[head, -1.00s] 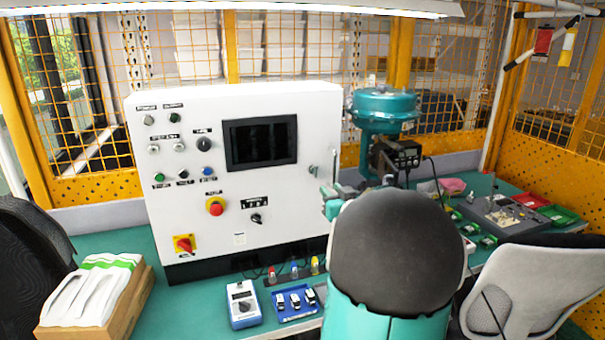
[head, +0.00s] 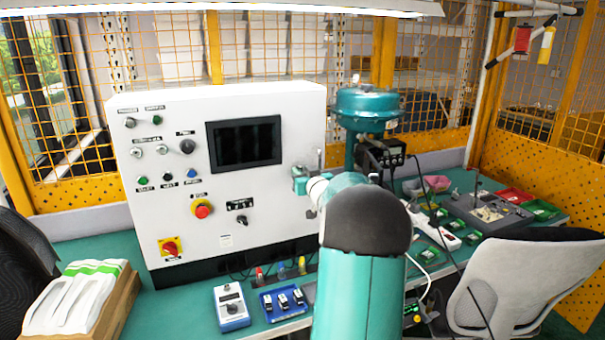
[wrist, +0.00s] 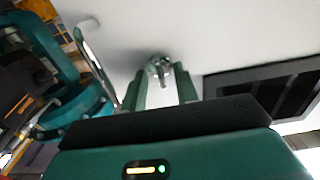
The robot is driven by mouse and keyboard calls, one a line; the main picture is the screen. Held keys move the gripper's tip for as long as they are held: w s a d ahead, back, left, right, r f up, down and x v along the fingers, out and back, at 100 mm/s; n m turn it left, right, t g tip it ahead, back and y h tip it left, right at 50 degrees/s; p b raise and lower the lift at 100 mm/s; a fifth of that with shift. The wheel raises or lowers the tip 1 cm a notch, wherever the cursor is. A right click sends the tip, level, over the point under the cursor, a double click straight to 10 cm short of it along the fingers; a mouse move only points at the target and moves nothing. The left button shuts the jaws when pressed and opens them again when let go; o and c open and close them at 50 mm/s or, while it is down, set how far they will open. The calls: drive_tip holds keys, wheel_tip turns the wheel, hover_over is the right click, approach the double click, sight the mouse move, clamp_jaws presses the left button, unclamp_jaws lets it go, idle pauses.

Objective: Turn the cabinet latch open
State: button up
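The cabinet latch (wrist: 159,68) is a small metal knob with a short lever on the white cabinet door (head: 265,218). In the wrist view it shows between and just beyond the fingertips of my gripper (wrist: 162,78). The two green fingers are apart, one on each side of the latch, with visible gaps. In the head view my gripper (head: 300,178) is at the right part of the door front, and it hides the latch there. Whether a finger touches the door cannot be told.
A curved metal handle (wrist: 97,52) stands beside the latch, near the door edge. The dark screen (head: 245,143) is on the other side. A teal valve actuator (head: 367,110) stands right of the cabinet. Small boxes (head: 231,305) lie on the bench in front.

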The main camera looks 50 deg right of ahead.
clamp_jaws()
drive_tip(key=shift+m, duration=0.4)
drive_tip(key=m, duration=1.7)
drive_tip(key=shift+s+d+f, duration=0.1)
drive_tip(key=shift+d+f, duration=0.05)
drive_tip(key=shift+f, duration=0.05)
idle(0.3)
